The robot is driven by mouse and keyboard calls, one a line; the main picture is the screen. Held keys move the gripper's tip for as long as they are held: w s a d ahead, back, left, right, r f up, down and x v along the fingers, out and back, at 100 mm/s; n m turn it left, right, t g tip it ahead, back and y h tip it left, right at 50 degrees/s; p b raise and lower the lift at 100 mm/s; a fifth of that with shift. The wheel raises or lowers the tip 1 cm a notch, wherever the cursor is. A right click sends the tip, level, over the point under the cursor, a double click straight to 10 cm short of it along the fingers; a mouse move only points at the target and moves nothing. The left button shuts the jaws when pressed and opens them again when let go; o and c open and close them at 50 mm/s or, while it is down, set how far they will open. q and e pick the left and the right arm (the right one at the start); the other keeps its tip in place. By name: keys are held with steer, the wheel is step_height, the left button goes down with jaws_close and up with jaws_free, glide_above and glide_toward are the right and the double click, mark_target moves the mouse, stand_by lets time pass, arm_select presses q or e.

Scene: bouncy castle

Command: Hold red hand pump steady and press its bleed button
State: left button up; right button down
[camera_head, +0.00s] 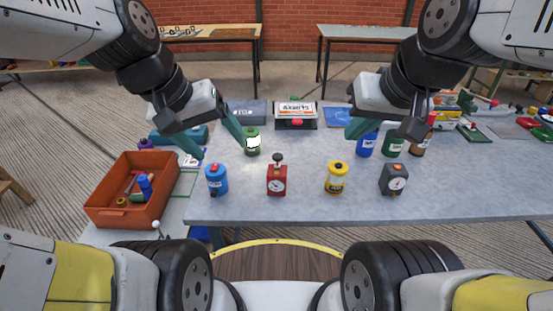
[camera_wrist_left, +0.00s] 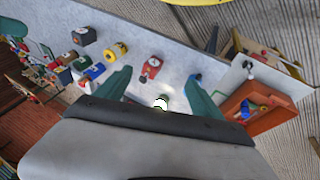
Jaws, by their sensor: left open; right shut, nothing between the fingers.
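The red hand pump (camera_head: 277,181) stands upright on the grey table near its front edge, with a white dial on its front and a dark knob on top. It also shows in the left wrist view (camera_wrist_left: 151,68), beyond the fingers and apart from them. I cannot make out the bleed button. My left gripper (camera_head: 221,150) is open and empty, above the table behind and left of the pump; its two teal fingers show in the left wrist view (camera_wrist_left: 158,86). My right gripper (camera_head: 352,134) is shut and empty, back and right of the pump.
A blue can (camera_head: 216,180) stands left of the pump; a yellow can (camera_head: 337,178) and a grey device with a dial (camera_head: 394,180) stand right. A green can (camera_head: 252,142) is beside my left fingers. An orange crate (camera_head: 125,205) sits left. Mid-table is fairly clear.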

arm_select(q)
steer(key=w+d+f+n+g+h, duration=0.3)
steer(key=d+f+n+g+h, duration=0.15)
steer(key=d+f, duration=0.2)
steer(key=n+t+h, duration=0.5)
steer(key=n+h, duration=0.1)
steer(key=n, duration=0.7)
glide_toward(274, 184)
steer(key=s+d+r, duration=0.2)
steer(key=d+r, duration=0.2)
steer(key=r, duration=0.3)
steer(key=f+n+t, duration=0.1)
steer(key=f+n, duration=0.1)
steer(key=f, duration=0.1)
steer(key=w+a+f+n+t+y, duration=0.1)
steer(key=f+n, duration=0.1)
steer(key=f, duration=0.1)
steer(key=w+a+f+n+t+y, duration=0.1)
steer(key=f+n, duration=0.1)
steer(key=f, duration=0.1)
steer(key=shift+a+f+n+t, duration=0.1)
steer(key=shift+a+n+t, duration=0.15)
steer(key=shift+t, duration=0.1)
steer(key=shift+x, duration=4.9)
steer(key=shift+w, duration=0.1)
jaws_close()
steer(key=c, duration=1.7)
jaws_free()
